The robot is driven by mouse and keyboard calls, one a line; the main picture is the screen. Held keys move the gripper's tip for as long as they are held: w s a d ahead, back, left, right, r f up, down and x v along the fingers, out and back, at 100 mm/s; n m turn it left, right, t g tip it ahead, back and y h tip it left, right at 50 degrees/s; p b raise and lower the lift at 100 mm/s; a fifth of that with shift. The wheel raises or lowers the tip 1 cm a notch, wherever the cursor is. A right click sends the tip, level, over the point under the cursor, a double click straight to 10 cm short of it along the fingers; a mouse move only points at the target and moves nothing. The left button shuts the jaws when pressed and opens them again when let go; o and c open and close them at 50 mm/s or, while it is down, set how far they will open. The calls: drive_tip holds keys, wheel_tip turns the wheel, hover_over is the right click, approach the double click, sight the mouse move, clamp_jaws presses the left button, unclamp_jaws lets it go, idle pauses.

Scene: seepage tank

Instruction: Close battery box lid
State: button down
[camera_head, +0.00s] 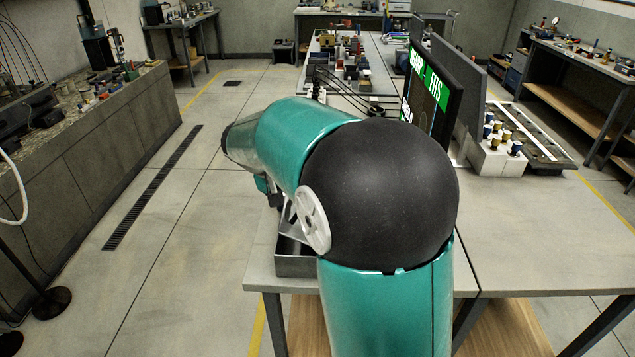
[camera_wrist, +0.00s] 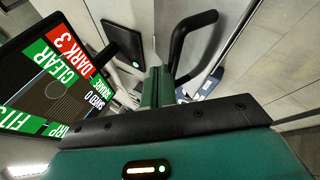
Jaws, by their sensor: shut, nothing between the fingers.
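My gripper (camera_wrist: 157,80) is shut and empty in the wrist view, its narrow teal and black fingers pointing away from the camera. A grey metal open-topped box (camera_head: 294,262) shows partly on the near table in the head view, under my arm. I cannot tell whether it is the battery box. My arm hides most of it, and no lid can be made out for certain. In the wrist view a black curved bar (camera_wrist: 182,40) lies just beyond the fingers. A black panel with a green light (camera_wrist: 124,44) is to their left. Contact cannot be judged.
A display screen (camera_head: 434,92) with green and white text stands on the table behind my arm; it fills the left of the wrist view (camera_wrist: 50,85). A white block (camera_head: 494,157) with several small capped parts is right of it.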

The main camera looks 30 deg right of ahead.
drive_tip(key=a+f+h, duration=0.1)
drive_tip(key=w+a+f+g+h, duration=0.1)
drive_tip(key=w+a+f+n+h, duration=0.1)
drive_tip(key=f, duration=0.1)
drive_tip(key=shift+w+a+g, duration=0.2)
drive_tip(key=shift+w+g, duration=0.05)
drive_tip(key=shift+g, duration=0.15)
drive_tip(key=shift+w+a+f+g+h, duration=0.1)
drive_tip(key=shift+a+f+g+h, duration=0.1)
drive_tip(key=shift+f+h, duration=0.25)
drive_tip(key=shift+w+a+f+g+h, duration=0.1)
drive_tip(key=shift+a+f+h, duration=0.1)
drive_tip(key=shift+f+h, duration=0.2)
drive_tip(key=a+r, duration=0.8)
drive_tip(key=r, duration=0.1)
drive_tip(key=s+a+n+t+y, duration=0.1)
drive_tip(key=s+a+t+y, duration=0.3)
drive_tip(key=s, duration=2.2)
drive_tip(key=t+y, duration=0.3)
drive_tip(key=y, duration=0.5)
drive_tip(key=shift+s+n, duration=0.2)
drive_tip(key=shift+n, duration=0.2)
